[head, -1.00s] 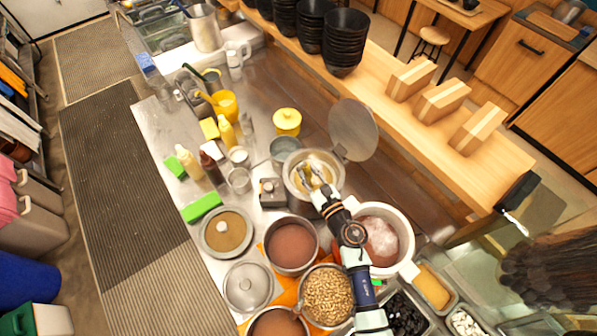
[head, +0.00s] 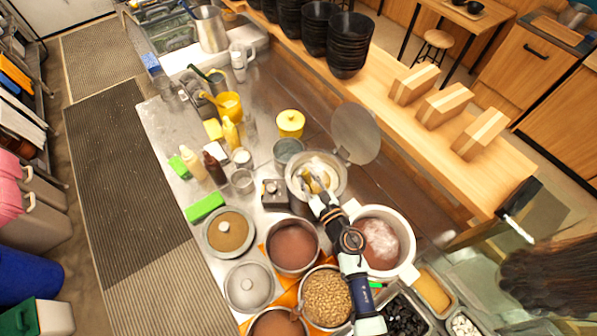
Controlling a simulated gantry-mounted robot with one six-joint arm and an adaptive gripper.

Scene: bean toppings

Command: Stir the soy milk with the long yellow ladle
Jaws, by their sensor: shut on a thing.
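My gripper (head: 317,186) is over the open metal pot (head: 341,163) near the middle of the head view. It is shut on a yellow thing that appears to be the long yellow ladle (head: 316,181), at the pot's opening. Most of the ladle is hidden by my gripper and the pot. A pale, whitish content, seemingly the soy milk (head: 323,163), shows inside the pot. How deep the ladle reaches cannot be made out.
The pot's round lid (head: 356,133) stands open at its right. A white-rimmed pot (head: 409,236) lies beneath my arm. Pots of brown contents (head: 292,246) and beans (head: 326,297) stand in front. Stacked black bowls (head: 348,45) line the wooden counter.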

